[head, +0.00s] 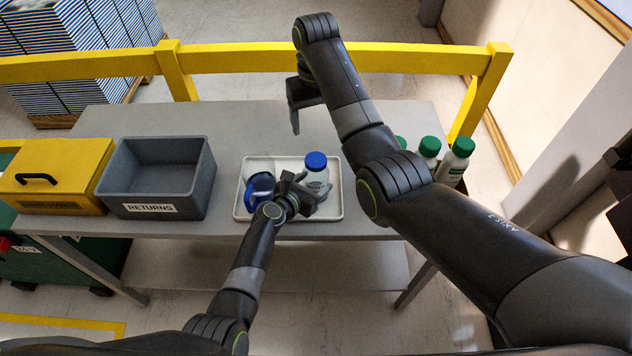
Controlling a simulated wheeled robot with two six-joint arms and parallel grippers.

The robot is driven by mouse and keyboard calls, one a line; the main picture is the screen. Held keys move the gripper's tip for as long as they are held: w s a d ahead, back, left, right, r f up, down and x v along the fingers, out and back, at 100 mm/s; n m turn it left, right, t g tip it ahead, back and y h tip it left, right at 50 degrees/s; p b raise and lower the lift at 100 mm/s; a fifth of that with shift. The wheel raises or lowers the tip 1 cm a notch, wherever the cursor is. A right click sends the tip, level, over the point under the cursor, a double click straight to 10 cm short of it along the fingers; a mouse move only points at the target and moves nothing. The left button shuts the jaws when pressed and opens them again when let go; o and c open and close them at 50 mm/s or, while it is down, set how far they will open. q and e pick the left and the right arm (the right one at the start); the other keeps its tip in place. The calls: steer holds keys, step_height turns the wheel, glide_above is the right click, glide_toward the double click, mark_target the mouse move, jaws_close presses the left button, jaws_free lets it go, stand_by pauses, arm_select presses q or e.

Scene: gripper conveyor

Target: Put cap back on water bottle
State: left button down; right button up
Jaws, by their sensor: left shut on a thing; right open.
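A pale bottle (318,176) stands upright in a white tray (338,208) on the grey table. A blue cap (315,160) shows at the top of the bottle; whether it is seated or threaded down cannot be told. My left gripper (314,196) is low over the tray and shut on the bottle's body from the front left. Its fingers hide part of the lower bottle. My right gripper (295,120) hangs above the table's back part, behind and left of the bottle. It is open and empty, apart from the bottle, with its fingers largely overlapping in this view.
A blue item with a clear part (260,184) lies in the tray left of my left gripper. A grey RETURNS bin (150,210) and a yellow box (50,165) stand at the left. Green-capped bottles (457,162) stand right, partly behind my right arm. A yellow rail (230,57) runs behind.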

arm_select(q)
steer(key=shift+c, duration=1.2)
jaws_free()
steer(key=shift+s+a+r, duration=0.2)
steer(key=shift+s+a, duration=0.1)
steer(key=shift+s, duration=0.1)
steer(key=p+v, duration=0.1)
steer(key=v, duration=1.5)
steer(key=shift+s, duration=0.15)
